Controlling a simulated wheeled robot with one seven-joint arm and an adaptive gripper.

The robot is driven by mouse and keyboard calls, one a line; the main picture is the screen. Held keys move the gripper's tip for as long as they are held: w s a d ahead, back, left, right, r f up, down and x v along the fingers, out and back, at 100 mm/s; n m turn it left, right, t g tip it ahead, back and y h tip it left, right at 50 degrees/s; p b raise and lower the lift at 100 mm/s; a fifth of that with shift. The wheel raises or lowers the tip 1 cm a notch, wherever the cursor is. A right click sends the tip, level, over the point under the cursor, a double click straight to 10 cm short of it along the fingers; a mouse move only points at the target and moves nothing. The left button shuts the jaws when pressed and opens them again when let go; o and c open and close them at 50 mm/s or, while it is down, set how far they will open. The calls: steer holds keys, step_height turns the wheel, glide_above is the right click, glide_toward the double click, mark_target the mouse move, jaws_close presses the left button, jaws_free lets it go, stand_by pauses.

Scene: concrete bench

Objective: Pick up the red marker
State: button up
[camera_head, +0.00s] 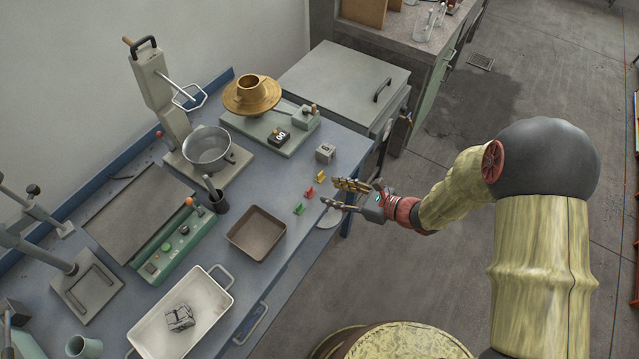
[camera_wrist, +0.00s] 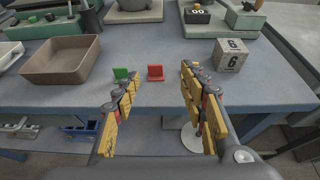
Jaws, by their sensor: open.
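The red marker (camera_head: 309,191) is a small stand-like piece on the blue bench top near its front edge, between a green marker (camera_head: 299,208) and a yellow marker (camera_head: 320,176). In the wrist view the red marker (camera_wrist: 156,72) shows ahead, between my two fingers, with the green marker (camera_wrist: 122,73) to its left by the left fingertip. The yellow marker cannot be made out there; the right finger may cover it. My gripper (camera_head: 331,193) is open and empty at the bench's front edge, pointing at the markers. It also shows in the wrist view (camera_wrist: 152,83), short of the red marker.
A brown tray (camera_head: 235,236) stands left of the markers and a grey numbered cube (camera_head: 325,153) behind them to the right. The bench strip around the markers is clear.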

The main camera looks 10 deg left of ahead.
mark_target(310, 189)
steer(key=x, duration=0.2)
steer(key=b+x, duration=0.1)
steer(key=x, duration=0.1)
steer(key=s+b+x, duration=0.1)
steer(key=x, duration=0.2)
steer(key=shift+f, duration=0.25)
steer(key=shift+w+a+f+b, duration=0.1)
steer(key=shift+w+a+b, duration=0.15)
steer(key=shift+a, duration=0.2)
steer(key=c, duration=0.3)
steer(key=c, duration=0.5)
